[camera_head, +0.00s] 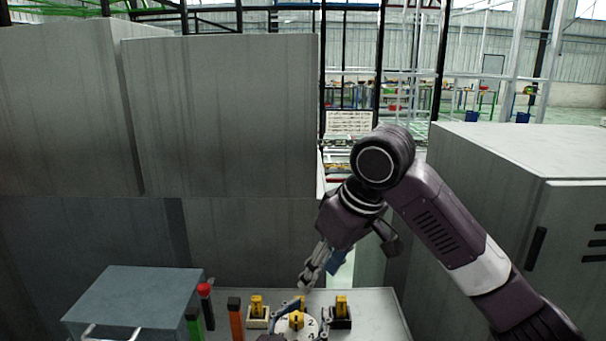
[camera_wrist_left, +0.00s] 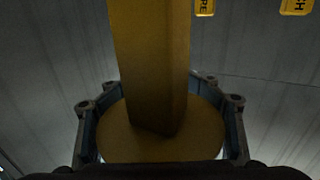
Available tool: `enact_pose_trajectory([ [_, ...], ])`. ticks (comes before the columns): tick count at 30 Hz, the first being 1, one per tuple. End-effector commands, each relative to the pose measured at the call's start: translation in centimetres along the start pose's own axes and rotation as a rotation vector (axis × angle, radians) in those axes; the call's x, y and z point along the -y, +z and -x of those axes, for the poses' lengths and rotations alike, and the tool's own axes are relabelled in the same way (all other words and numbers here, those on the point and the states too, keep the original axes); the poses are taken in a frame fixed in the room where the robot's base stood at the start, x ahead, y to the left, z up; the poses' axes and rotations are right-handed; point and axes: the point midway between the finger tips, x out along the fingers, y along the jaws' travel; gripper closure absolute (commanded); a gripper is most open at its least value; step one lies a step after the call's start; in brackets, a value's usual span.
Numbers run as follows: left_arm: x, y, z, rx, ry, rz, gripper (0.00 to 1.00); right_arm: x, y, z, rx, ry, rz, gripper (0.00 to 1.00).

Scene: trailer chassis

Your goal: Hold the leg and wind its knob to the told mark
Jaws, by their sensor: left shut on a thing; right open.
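A yellow knob (camera_head: 296,321) with an upright bar sits on a round white dial (camera_head: 311,323) at the bottom of the head view. The digits 2 and 4 show on the dial. My left gripper (camera_head: 297,328) is low at the picture's bottom edge, mostly cut off. In the left wrist view its fingers (camera_wrist_left: 160,118) are shut on the yellow knob's round base (camera_wrist_left: 112,138), one on each side. The bar rises between them. No separate leg can be made out.
Red-topped, green and orange (camera_head: 236,318) upright handles stand left, near a grey box (camera_head: 135,296). Large grey cabinets (camera_head: 220,120) rise behind; another (camera_head: 520,165) stands right.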

Motion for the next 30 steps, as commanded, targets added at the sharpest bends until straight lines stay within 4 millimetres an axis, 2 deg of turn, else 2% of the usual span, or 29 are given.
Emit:
enact_pose_trajectory([
  [1,0.0,-0.1,0.6,0.004,-0.001,0.0,0.48,0.0,-0.2,0.6,0.0,0.0,0.0,0.58],
  [15,0.0,0.0,5.2,0.003,0.0,0.0,0.48,0.0,-1.1,2.5,0.0,0.0,0.0,0.58],
  [25,0.0,0.1,5.7,0.001,0.0,-0.001,0.48,0.0,-1.1,2.6,0.0,0.0,0.0,0.58],
  [26,0.0,0.1,5.7,0.001,0.0,-0.001,0.39,0.0,-1.1,2.6,0.0,0.0,0.0,0.58],
  [30,0.0,0.1,5.7,0.001,0.0,-0.001,0.23,0.0,-1.1,2.6,0.0,0.0,0.0,0.58],
])
